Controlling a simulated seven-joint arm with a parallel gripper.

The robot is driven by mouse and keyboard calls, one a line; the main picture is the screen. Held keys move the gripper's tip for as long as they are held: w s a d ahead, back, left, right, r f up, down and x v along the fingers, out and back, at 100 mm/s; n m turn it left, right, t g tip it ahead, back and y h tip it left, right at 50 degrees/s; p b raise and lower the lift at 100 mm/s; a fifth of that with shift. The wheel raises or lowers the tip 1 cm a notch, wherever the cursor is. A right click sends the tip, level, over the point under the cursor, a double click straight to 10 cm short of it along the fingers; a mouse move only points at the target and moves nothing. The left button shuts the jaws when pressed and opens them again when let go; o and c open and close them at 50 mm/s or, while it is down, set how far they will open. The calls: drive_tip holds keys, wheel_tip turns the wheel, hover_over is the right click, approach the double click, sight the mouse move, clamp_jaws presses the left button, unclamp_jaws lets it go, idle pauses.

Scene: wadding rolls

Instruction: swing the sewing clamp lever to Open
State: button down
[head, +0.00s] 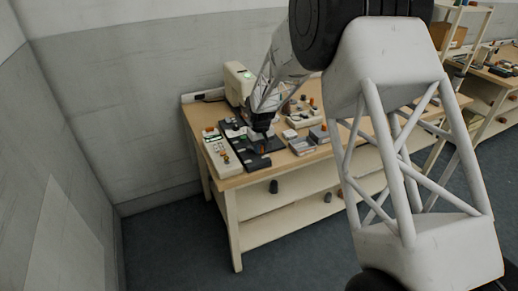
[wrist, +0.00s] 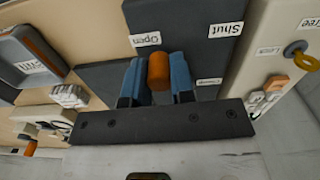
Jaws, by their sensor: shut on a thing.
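An orange lever knob (wrist: 158,72) stands over a dark panel (wrist: 190,48) in the wrist view. My gripper (wrist: 158,80) has a blue finger on each side of the knob and is shut on it. A white Open label (wrist: 147,39) is just beyond the knob, slightly to the left. A Shut label (wrist: 226,30) is farther off to the right. A smaller label (wrist: 209,82), perhaps reading Clamp, sits right of the fingers. In the head view my gripper (head: 262,127) is down at the dark panel (head: 257,162) on the table, and the knob is hidden.
A pale control box (wrist: 277,65) with Lock and Free labels and small knobs stands close on the right. A grey box (wrist: 28,65) and small parts lie left. In the head view, the wooden table (head: 232,183) also bears a pale machine (head: 238,78) behind the panel.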

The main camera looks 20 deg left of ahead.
drive_tip(key=shift+w, duration=0.1)
idle(0.4)
drive_tip(key=c, duration=1)
unclamp_jaws()
drive_tip(key=shift+o, duration=0.2)
drive_tip(key=shift+r, duration=0.1)
drive_tip(key=shift+r, duration=3.8)
